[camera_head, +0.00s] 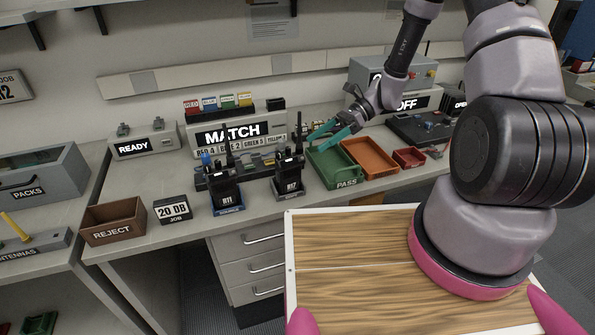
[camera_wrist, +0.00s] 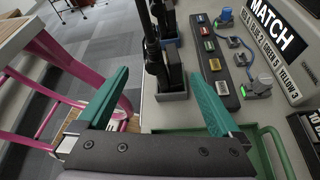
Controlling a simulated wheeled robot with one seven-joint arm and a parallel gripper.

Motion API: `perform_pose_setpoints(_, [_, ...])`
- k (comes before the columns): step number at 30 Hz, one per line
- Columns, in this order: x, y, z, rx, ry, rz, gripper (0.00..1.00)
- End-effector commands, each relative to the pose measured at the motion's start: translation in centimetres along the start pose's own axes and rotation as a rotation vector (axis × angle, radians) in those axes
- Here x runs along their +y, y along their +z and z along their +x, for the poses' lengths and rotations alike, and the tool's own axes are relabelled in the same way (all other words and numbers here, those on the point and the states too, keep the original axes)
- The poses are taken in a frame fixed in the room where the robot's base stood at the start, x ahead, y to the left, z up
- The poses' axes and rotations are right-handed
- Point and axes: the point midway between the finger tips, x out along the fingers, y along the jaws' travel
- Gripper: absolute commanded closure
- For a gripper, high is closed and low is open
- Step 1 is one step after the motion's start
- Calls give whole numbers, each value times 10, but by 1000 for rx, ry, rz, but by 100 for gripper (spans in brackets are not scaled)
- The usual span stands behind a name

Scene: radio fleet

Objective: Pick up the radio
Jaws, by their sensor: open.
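Two black handheld radios with antennas stand upright in small holders on the bench. The radio marked R11 (camera_head: 226,194) is at left, and the radio marked R17 (camera_head: 290,173) is to its right, nearer my gripper. My gripper (camera_head: 315,140) has teal fingers, is open and empty, and hangs above the green tray, up and right of R17. In the wrist view, my gripper (camera_wrist: 159,75) spreads its fingers, with a radio (camera_wrist: 173,76) beyond and between them, apart from both. A second radio is farther off at the top, partly cut off.
A green PASS tray (camera_head: 345,184), an orange tray (camera_head: 369,158) and a small red tray (camera_head: 408,157) sit to the right. The MATCH panel (camera_head: 236,133) stands behind the radios. A 20 DB block (camera_head: 172,209) and REJECT box (camera_head: 114,221) are at left.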

Motion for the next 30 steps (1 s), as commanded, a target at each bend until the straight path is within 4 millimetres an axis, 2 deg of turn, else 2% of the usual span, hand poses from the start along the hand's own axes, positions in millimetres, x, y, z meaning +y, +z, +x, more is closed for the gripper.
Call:
perform_pose_setpoints(1, [1,0,10,0,5,0,0])
perform_pose_setpoints(6, [1,0,35,1,4,-1,0])
perform_pose_setpoints(13, [0,-2,53,2,3,-1,0])
perform_pose_setpoints(21, [-3,-4,91,2,3,-2,0])
perform_pose_setpoints(30, [-3,-4,96,2,1,-2,0])
